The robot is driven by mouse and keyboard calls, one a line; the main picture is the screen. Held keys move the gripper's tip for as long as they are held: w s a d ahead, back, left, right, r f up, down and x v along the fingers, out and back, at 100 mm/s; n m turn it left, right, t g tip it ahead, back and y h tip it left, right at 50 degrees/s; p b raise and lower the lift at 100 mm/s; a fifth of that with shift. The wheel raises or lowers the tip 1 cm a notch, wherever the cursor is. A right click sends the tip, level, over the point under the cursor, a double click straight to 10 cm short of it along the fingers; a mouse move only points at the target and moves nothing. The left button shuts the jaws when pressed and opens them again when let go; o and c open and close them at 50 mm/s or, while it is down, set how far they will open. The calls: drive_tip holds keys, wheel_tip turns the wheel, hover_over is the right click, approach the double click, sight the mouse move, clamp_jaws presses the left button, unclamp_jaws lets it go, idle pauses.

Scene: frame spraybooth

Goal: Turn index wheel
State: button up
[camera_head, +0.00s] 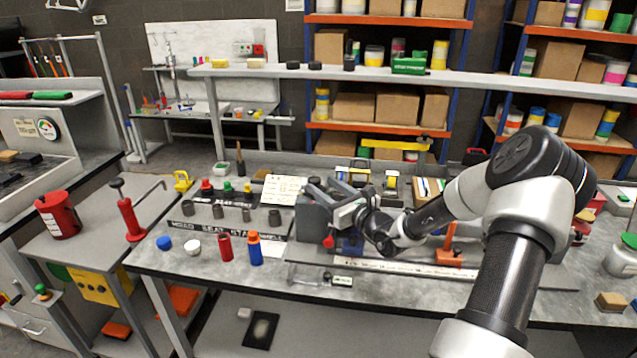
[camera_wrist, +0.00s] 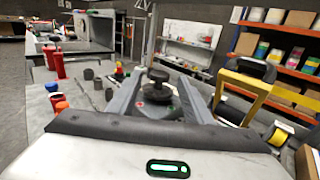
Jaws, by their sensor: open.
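A black round knob with a stepped top, which looks like the index wheel (camera_wrist: 157,88), shows in the wrist view on a dark housing with a red mark and a green mark. My gripper (camera_wrist: 158,82) is open, one grey finger to the left of the knob and one to the right. I cannot tell whether either finger touches it. In the head view my gripper (camera_head: 322,187) is over the top of a grey box (camera_head: 309,218) on the bench. The knob cannot be made out clearly there.
A red canister (camera_head: 225,247) and a blue bottle with an orange cap (camera_head: 255,249) stand left of the box. Several dark cups (camera_head: 217,212) stand behind them. An orange clamp (camera_head: 449,255) stands right.

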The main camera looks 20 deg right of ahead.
sight(317, 182)
drive_tip(key=shift+w+a, duration=0.2)
drive_tip(key=shift+w, duration=0.65)
drive_tip(key=shift+w+a, duration=0.15)
drive_tip(key=shift+w, duration=0.7)
drive_tip(key=c, duration=1)
drive_tip(key=shift+a+m+h, duration=0.1)
drive_tip(key=shift+m+h, duration=0.2)
drive_tip(key=shift+h, duration=0.1)
